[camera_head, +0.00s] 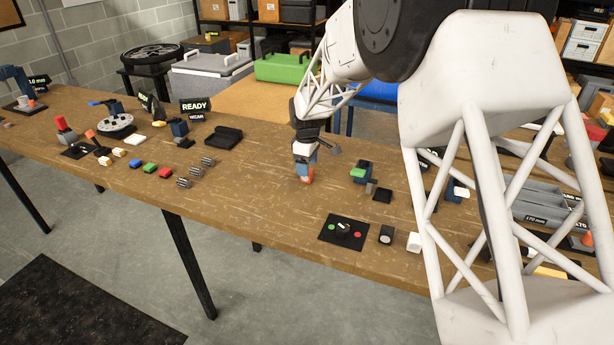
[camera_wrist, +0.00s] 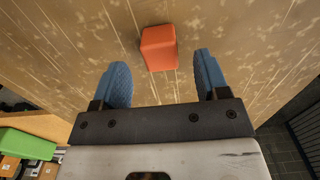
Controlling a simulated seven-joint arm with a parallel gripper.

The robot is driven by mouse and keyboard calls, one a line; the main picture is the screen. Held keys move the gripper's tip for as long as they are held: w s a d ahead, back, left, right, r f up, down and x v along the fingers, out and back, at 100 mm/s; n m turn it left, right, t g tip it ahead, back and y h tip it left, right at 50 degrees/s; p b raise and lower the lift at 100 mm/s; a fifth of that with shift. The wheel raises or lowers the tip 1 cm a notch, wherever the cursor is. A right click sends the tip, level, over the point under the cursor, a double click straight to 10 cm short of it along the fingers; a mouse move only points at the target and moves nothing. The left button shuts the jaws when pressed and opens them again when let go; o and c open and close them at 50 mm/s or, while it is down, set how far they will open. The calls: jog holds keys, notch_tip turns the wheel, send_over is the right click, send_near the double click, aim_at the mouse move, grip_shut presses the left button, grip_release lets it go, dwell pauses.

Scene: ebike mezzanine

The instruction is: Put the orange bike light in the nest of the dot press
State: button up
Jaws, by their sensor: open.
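The orange bike light (camera_head: 307,177) stands on the wooden bench directly below my gripper (camera_head: 304,163). In the wrist view the orange bike light (camera_wrist: 158,48) is a rounded block lying ahead of the gap between the two blue fingers. My gripper (camera_wrist: 161,76) is open and empty, with a finger to each side of that gap.
A black control panel (camera_head: 343,229) lies near the front edge. Red, green and blue small blocks (camera_head: 150,168) and grey clips (camera_head: 196,172) lie left. A black open case (camera_head: 223,137) lies behind them.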

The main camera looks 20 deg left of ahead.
jog(key=shift+f, duration=1.65)
jog(key=c, duration=1.1)
jog(key=shift+r, duration=0.1)
jog(key=shift+r, duration=0.7)
notch_tip(320, 180, up, 2)
jog(key=shift+r, duration=0.15)
jog(key=s+d, duration=0.3)
jog(key=s, duration=0.1)
jog(key=s+d, duration=0.3)
jog(key=s, duration=0.2)
jog(key=s+d+r, duration=0.1)
jog(key=s+d, duration=0.2)
jog(key=s, duration=0.1)
jog(key=shift+s, duration=0.15)
